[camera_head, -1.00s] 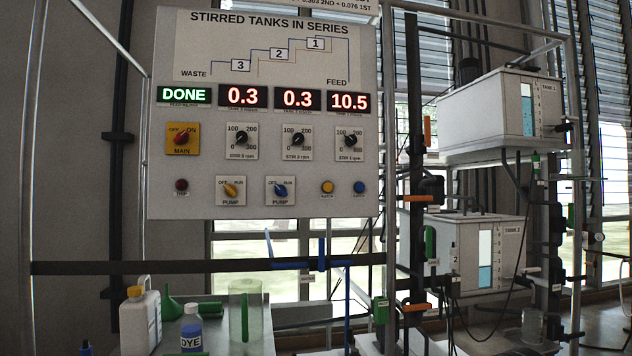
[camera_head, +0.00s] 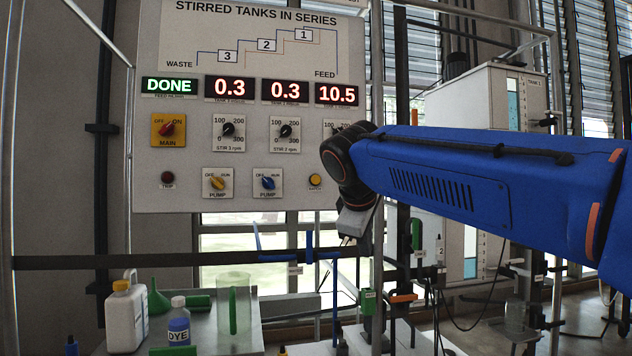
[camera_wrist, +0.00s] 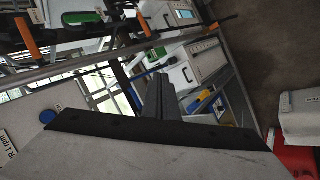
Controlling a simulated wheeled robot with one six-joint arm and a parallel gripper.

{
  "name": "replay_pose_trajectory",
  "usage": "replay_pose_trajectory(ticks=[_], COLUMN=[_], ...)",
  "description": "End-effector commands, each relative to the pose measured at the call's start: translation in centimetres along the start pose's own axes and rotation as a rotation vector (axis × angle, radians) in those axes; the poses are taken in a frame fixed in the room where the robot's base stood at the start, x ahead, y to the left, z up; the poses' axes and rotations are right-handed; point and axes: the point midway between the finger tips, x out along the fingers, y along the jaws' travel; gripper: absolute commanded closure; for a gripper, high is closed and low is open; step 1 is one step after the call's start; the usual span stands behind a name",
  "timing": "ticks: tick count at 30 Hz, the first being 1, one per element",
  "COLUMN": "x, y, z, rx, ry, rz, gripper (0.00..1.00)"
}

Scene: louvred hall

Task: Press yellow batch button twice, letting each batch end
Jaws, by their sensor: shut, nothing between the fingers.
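The yellow batch button (camera_head: 315,181) sits at the lower right of the control panel (camera_head: 190,115) in the head view, just left of my arm's wrist. My gripper (camera_head: 346,238) hangs below and right of the button, apart from it. Its fingers are shut and empty, and they also show in the wrist view (camera_wrist: 160,98). The status display (camera_head: 169,86) reads DONE in green. The red displays beside it read 0.3, 0.3 and 10.5. A blue button (camera_wrist: 47,117) shows in the wrist view; my arm hides it in the head view.
A yellow pump knob (camera_head: 217,183) and a blue pump knob (camera_head: 268,183) are left of the button. A dark horizontal pipe (camera_head: 140,261) runs below the panel. A bench with a white jug (camera_head: 127,318) and a dye bottle (camera_head: 179,327) stands lower left.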

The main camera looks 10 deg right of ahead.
Motion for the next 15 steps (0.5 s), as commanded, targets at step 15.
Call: replay_pose_trajectory(ticks=[15], x=[-5.9], y=[10.7], z=[-12.2], rx=[-0.265], ry=[-0.039], rz=[0.220], gripper=[1.00])
